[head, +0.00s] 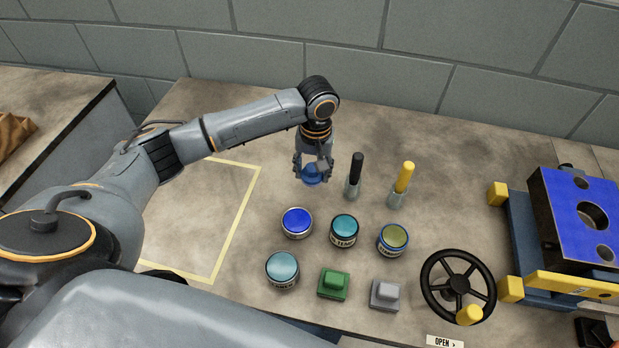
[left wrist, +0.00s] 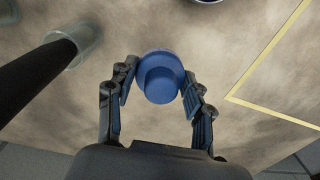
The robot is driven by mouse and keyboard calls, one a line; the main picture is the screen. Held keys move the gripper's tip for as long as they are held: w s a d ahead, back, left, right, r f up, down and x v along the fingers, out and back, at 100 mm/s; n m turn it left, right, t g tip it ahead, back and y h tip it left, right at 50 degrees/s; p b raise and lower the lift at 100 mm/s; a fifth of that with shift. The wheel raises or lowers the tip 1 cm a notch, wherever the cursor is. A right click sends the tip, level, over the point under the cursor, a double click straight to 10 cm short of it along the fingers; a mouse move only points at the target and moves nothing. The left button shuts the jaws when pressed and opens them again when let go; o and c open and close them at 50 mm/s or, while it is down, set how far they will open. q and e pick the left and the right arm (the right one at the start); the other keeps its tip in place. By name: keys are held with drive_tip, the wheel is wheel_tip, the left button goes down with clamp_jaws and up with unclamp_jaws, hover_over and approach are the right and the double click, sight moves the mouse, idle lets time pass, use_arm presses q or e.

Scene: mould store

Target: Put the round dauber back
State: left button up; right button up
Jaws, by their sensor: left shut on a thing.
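The round dauber (head: 312,175) is blue, with a round base and a smaller round knob on top. My left gripper (head: 313,165) points down and is shut on it at the back middle of the bench. In the left wrist view the dauber (left wrist: 160,76) sits between the two fingertips (left wrist: 160,88), its knob towards the camera. I cannot tell whether its base touches the bench or hangs just above it. My right gripper is not in view.
A black-handled tool (head: 356,172) and a yellow-handled tool (head: 404,178) stand in cups to the right. Several open tins, one blue (head: 297,221), a green block (head: 333,284) and a grey block (head: 385,294) lie in front. A handwheel (head: 458,287) and blue mould (head: 568,215) are right. A yellow-taped area (head: 236,222) is clear.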

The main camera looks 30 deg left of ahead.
sight(310, 179)
use_arm(q)
drive_tip(key=shift+w+a+f, duration=0.1)
drive_tip(key=shift+a+f, duration=0.3)
drive_tip(key=shift+f, duration=1.7)
drive_tip(key=shift+f, duration=0.1)
drive_tip(key=o, duration=1.1)
wheel_tip(310, 179, up, 12)
drive_tip(key=shift+w+d+r, duration=0.1)
drive_tip(key=shift+d+r, duration=0.05)
